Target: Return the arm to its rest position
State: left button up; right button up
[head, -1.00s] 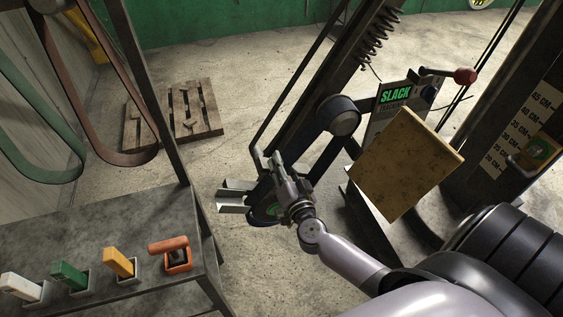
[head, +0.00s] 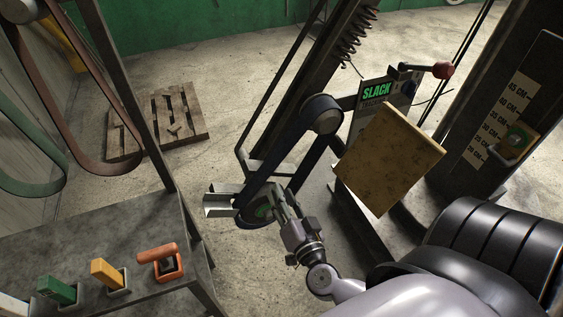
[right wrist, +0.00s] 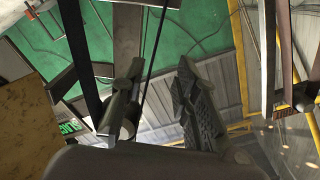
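My right gripper (head: 278,198) is in the lower middle of the head view, in front of the lower wheel (head: 258,214) of a belt machine (head: 290,135). The arm behind it looks folded in close to my dark body at lower right. In the right wrist view the two fingers of this gripper (right wrist: 155,95) stand apart, with nothing held between them. Whether it touches the machine is hard to tell from the head view. My left gripper is not in view.
A yellow-brown board (head: 390,160) and the SLACK panel (head: 378,90) are right of the belt. A pallet (head: 165,120) lies on the floor behind. Belts hang at left.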

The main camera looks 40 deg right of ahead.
jog(key=s+a+f+n+g+y+b, duration=0.2)
jog(key=f+n, duration=0.1)
jog(key=f, duration=0.8)
jog(key=s+a+f+n+g+y+b, duration=0.1)
jog(key=s+f+n+g+y, duration=0.15)
jog(key=f, duration=0.85)
jog(key=s+a+f+n+g+y+b, duration=0.1)
jog(key=s+a+f+n+b, duration=0.15)
jog(key=f, duration=0.85)
pick_arm(q)
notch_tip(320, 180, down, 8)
jog(key=b, duration=0.2)
jog(key=shift+b, duration=0.3)
pick_arm(e)
jog(key=s+d+f+n+g, duration=0.1)
jog(key=s+f+g, duration=0.4)
jog(key=s+f, duration=0.6)
jog(key=s+f+n+g+h, duration=0.1)
jog(key=s+f+n+g, duration=0.2)
jog(key=s+f, duration=0.9)
jog(key=s+g, duration=0.2)
jog(key=s, duration=0.1)
jog(key=shift+s+d+g, duration=0.3)
jog(key=shift+d+g, duration=0.05)
jog(key=shift+d, duration=0.05)
